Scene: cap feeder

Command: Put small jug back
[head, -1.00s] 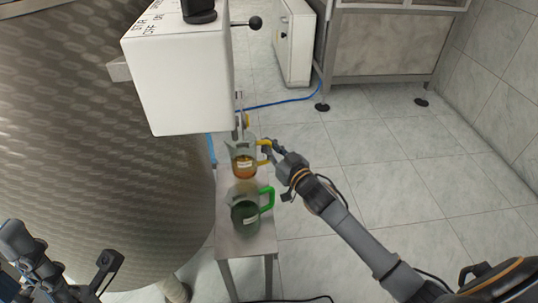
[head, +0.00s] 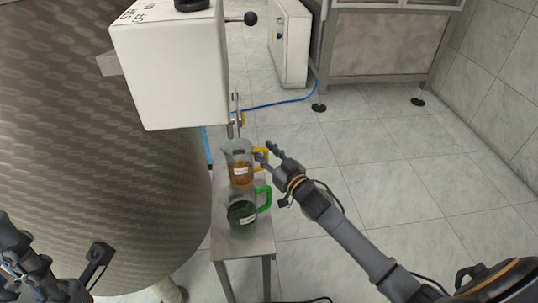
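A clear jug with a yellow handle and amber liquid (head: 240,174) stands upright on a small metal table (head: 240,245). A second clear jug with a green handle and dark green liquid (head: 241,214) stands just in front of it. My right gripper (head: 265,152) is at the yellow handle, on its right side, with its fingers spread apart. I cannot tell whether a finger still touches the handle. My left gripper (head: 88,272) is at the lower left, away from the jugs; its finger state is unclear.
A large metal drum (head: 100,150) fills the left, close beside the table. A white box-shaped machine (head: 170,75) overhangs behind the jugs, with a metal rod below it. A blue hose (head: 270,104) lies on the floor. The tiled floor at right is clear.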

